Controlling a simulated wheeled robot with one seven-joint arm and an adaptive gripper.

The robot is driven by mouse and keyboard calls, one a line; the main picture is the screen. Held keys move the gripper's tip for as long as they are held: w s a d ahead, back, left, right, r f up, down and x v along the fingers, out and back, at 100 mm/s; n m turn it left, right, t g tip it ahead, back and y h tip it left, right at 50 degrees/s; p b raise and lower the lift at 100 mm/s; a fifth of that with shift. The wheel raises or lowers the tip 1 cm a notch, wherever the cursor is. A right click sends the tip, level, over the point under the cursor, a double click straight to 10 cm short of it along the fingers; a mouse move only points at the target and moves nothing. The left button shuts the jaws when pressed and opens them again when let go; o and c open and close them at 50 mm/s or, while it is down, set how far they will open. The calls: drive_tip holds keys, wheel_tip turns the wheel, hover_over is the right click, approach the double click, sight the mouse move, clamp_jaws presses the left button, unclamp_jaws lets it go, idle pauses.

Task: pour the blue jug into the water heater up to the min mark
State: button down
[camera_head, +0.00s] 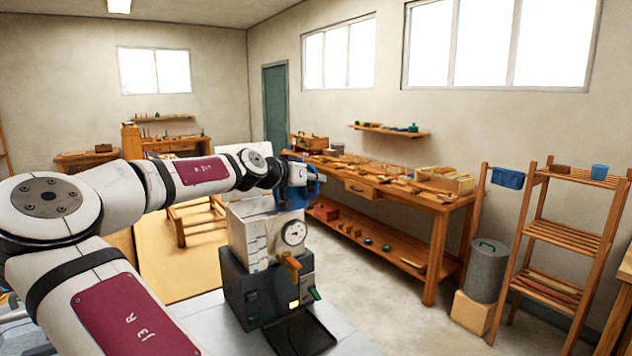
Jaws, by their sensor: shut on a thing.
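The water heater (262,240) stands on a light surface in the middle of the view. It has a white upper tank with a round dial and marks on its side, an orange tap, and a dark base. My gripper (287,183) is at the end of the outstretched arm, just above the top of the heater, shut on the blue jug (297,196). The jug is partly hidden by the gripper, and I cannot tell its exact tilt. The water level inside the heater is not visible, and I cannot read the min mark.
A dark drip tray (300,335) sits in front of the heater. A long wooden workbench (440,198) with tools runs along the right wall. A wooden shelf rack (565,235) and a grey bin (487,270) stand at right. The floor between is clear.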

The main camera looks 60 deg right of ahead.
sight(314, 164)
drive_tip(key=shift+s+r+n+g, duration=0.1)
drive_tip(key=shift+r+n+g, duration=0.25)
drive_tip(key=shift+r, duration=0.3)
drive_tip(key=shift+r+p, duration=0.2)
drive_tip(key=shift+p, duration=0.1)
drive_tip(key=shift+w+r+n+g, duration=0.2)
drive_tip(key=shift+r+n+g, duration=0.15)
drive_tip(key=shift+r+n, duration=0.75)
drive_tip(key=shift+w+d+r+n+g+h+b, duration=0.15)
drive_tip(key=shift+w+r+n+g+b, duration=0.15)
drive_tip(key=shift+w+r+n, duration=0.85)
drive_tip(key=shift+w+r+n+g+h+b, duration=0.2)
drive_tip(key=shift+w+r+n+g, duration=0.25)
drive_tip(key=shift+r, duration=1.35)
drive_tip(key=shift+w+d+r+n+g+h+b, duration=0.2)
drive_tip(key=shift+w+r+n, duration=0.6)
drive_tip(key=shift+r, duration=0.7)
drive_tip(key=shift+s+a, duration=0.1)
drive_tip(key=shift+a, duration=0.05)
